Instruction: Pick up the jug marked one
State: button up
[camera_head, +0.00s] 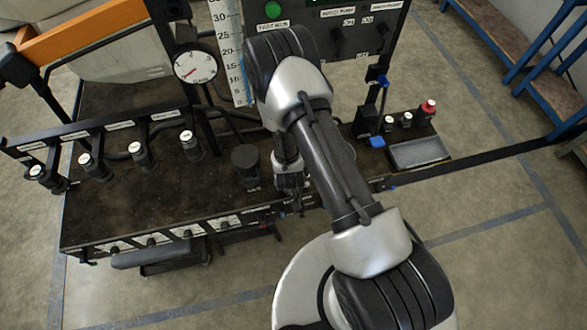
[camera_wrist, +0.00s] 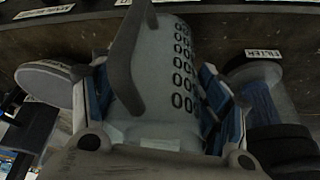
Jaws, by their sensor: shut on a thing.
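In the wrist view a grey jug (camera_wrist: 185,50) with a dark curved handle (camera_wrist: 125,60) fills the middle, with rows of dark printed figures ending in "00" down its side. My gripper (camera_wrist: 155,90) is shut on this jug, with one finger on each side of its body. I cannot read a "one" on it. In the head view my gripper (camera_head: 290,182) is low over the dark bench (camera_head: 210,200), near its front edge. My arm hides most of the jug there. I cannot tell whether the jug touches the bench.
A dark round container (camera_head: 245,163) stands just left of my gripper. Several white-capped fittings line the bench's left part. A gauge (camera_head: 195,67) and a tall scale (camera_head: 228,50) stand behind. A tray (camera_head: 420,152) and a red-topped bottle (camera_head: 427,110) are at right.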

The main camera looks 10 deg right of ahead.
jog(key=s+a+p, duration=0.1)
jog(key=s+a, duration=0.3)
jog(key=s, duration=0.8)
jog(key=shift+s, duration=0.35)
